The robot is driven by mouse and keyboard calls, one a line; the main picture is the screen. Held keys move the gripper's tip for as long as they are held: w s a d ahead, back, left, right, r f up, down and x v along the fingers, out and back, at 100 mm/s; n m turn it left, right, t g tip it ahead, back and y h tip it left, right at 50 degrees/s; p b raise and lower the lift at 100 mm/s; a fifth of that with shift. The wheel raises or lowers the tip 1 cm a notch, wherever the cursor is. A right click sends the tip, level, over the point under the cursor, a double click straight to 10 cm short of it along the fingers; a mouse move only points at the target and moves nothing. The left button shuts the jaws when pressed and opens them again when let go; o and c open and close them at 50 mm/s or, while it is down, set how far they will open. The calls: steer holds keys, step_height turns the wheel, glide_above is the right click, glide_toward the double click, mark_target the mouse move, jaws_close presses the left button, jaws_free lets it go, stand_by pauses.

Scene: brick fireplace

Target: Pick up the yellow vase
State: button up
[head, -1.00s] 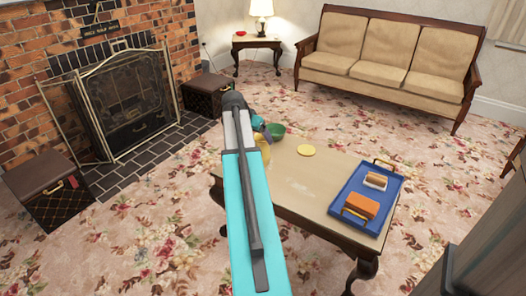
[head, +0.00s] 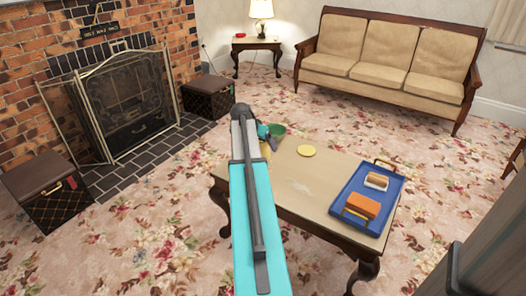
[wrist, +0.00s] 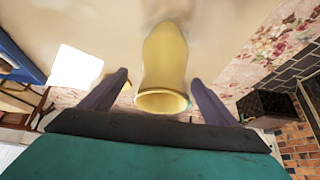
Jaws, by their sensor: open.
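The yellow vase (wrist: 165,60) shows in the wrist view with its round open mouth nearest the camera. It lies between the two fingers of my gripper (wrist: 159,77). The fingers are spread, with a gap visible on each side of the vase. In the head view only a sliver of the vase (head: 266,150) shows at the left end of the coffee table (head: 300,188). My arm hides the rest. My gripper (head: 267,134) is also mostly hidden there.
On the table are a green bowl (head: 279,130), a yellow disc (head: 307,151) and a blue tray (head: 351,225) holding an orange block (head: 362,205) and a bread-like item (head: 376,181). A fireplace screen (head: 128,105) and dark boxes stand left, a sofa (head: 385,65) behind.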

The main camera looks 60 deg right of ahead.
steer(key=shift+b+x, duration=0.8)
steer(key=shift+x, duration=1.75)
steer(key=shift+w+a+f, duration=0.1)
steer(key=shift+w+a, duration=0.05)
steer(key=shift+c, duration=0.4)
steer(key=c, duration=1.3)
steer(key=shift+r, duration=0.45)
steer(key=s+a+r+p, duration=0.1)
steer(key=s+a+r, duration=0.1)
steer(key=a, duration=0.5)
steer(key=s+a+r+p, duration=0.2)
steer(key=s+a, duration=0.2)
steer(key=a, duration=0.3)
steer(key=shift+s+a+p, duration=0.15)
steer(key=shift+a+p, duration=0.15)
steer(key=shift+a, duration=0.05)
